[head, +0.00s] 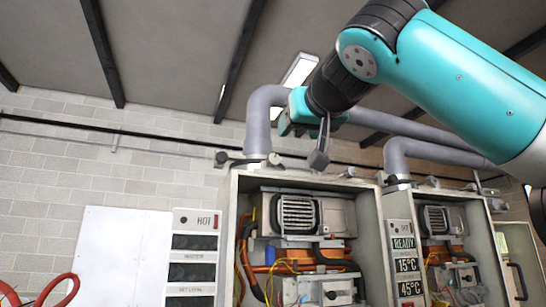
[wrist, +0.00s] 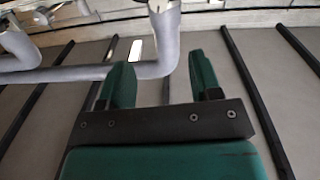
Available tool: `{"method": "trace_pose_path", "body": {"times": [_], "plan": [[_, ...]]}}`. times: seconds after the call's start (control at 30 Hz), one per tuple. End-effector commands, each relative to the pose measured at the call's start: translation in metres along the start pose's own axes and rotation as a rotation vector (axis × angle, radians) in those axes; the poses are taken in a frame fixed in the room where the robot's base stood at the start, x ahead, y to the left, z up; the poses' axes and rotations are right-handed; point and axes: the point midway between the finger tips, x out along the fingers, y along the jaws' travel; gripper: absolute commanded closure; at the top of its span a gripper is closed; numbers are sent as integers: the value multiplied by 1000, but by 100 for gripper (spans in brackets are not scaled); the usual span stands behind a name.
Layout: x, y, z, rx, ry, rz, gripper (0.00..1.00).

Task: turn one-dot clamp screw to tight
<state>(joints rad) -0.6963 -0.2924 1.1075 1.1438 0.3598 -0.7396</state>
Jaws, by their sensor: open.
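My gripper (head: 290,122) is high in front of the grey elbow pipe, above the middle heater cabinet. In the wrist view its two green fingers (wrist: 161,78) stand apart with nothing between them in its grasp. A clamp (head: 258,160) sits around the foot of the grey pipe (head: 258,125) on the cabinet top, with small knobs beside it. I cannot make out dot marks on any screw. In the wrist view the grey pipe (wrist: 166,45) runs beyond the fingers, and its clamp is not clear there.
The middle cabinet (head: 230,240) is open, showing a heater with hoses. A second open heater cabinet (head: 398,205) with a lit display stands to its right, with another grey pipe (head: 398,155). A white panel (head: 120,255) and red hose (head: 45,290) are at left.

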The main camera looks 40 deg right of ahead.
Motion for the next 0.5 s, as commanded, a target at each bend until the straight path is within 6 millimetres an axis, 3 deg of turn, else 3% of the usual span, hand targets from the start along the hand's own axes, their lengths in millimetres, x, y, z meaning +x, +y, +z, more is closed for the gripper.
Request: {"method": "trace_pose_path", "body": {"times": [0.5], "plan": [[50,2,4,-6,-12,6,42]]}}
